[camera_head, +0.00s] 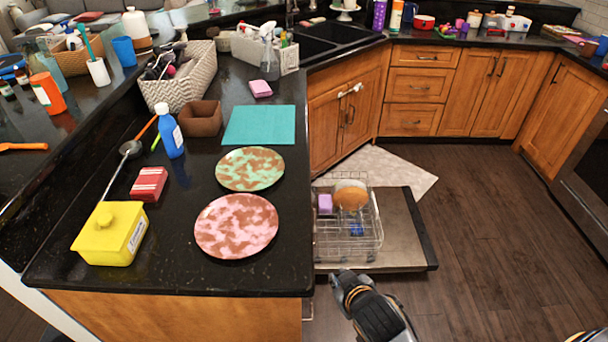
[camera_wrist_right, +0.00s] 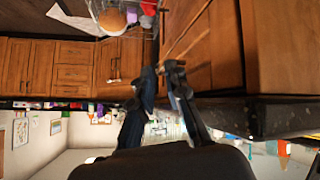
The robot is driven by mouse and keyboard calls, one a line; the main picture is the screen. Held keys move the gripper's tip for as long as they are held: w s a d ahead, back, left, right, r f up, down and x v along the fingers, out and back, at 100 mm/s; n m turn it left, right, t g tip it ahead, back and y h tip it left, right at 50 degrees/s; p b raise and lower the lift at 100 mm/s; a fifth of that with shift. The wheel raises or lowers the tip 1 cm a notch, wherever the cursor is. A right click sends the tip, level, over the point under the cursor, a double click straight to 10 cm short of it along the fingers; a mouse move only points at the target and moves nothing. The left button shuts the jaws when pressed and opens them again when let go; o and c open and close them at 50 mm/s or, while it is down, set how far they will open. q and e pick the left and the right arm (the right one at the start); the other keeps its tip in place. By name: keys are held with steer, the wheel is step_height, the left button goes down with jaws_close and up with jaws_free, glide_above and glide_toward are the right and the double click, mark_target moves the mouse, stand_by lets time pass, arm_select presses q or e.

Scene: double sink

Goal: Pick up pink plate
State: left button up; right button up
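The pink plate (camera_head: 236,226), mottled pink and brown, lies flat on the black counter near its front right part in the head view. A similar green and brown plate (camera_head: 249,169) lies just behind it. My right gripper (camera_head: 342,278) is at the bottom middle, right of the counter edge and apart from the pink plate. In the right wrist view its dark fingers (camera_wrist_right: 161,72) come close together at the tips, with nothing seen held; whether they are fully shut is unclear. The pink plate cannot be made out in that view. My left gripper is not in view.
A yellow box (camera_head: 111,233), a red and white block (camera_head: 149,184) and a blue bottle (camera_head: 170,131) stand left of the plates. A teal mat (camera_head: 259,125) lies behind. Right of the counter is an open dishwasher rack (camera_head: 348,242), low down, close to my right gripper.

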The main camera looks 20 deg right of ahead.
steer(key=w+a+r+n+t+y, duration=0.25)
steer(key=w+r+t, duration=0.35)
steer(key=r, duration=0.5)
steer(key=w+a+r+n+t+y, duration=0.2)
steer(key=w+a+r+n+t, duration=0.15)
steer(key=w+r, duration=0.5)
steer(key=s+a+r+n+y, duration=0.1)
steer(key=a+r+n+y, duration=0.75)
steer(key=r+y, duration=0.2)
steer(key=s+a+n+g+y, duration=0.4)
steer(key=a+n+g, duration=0.3)
steer(key=n+g, duration=0.7)
steer(key=w+d+f+n+g+h, duration=0.1)
steer(key=d+f+h, duration=0.3)
steer(key=d+h, duration=0.2)
steer(key=w+d+f+g+h, duration=0.2)
steer(key=d+f+h, duration=0.3)
steer(key=d, duration=0.6)
steer(key=shift+n+h+p, duration=0.35)
steer(key=shift+h, duration=0.65)
steer(key=shift+a+g, duration=0.1)
steer(key=shift+g, duration=0.25)
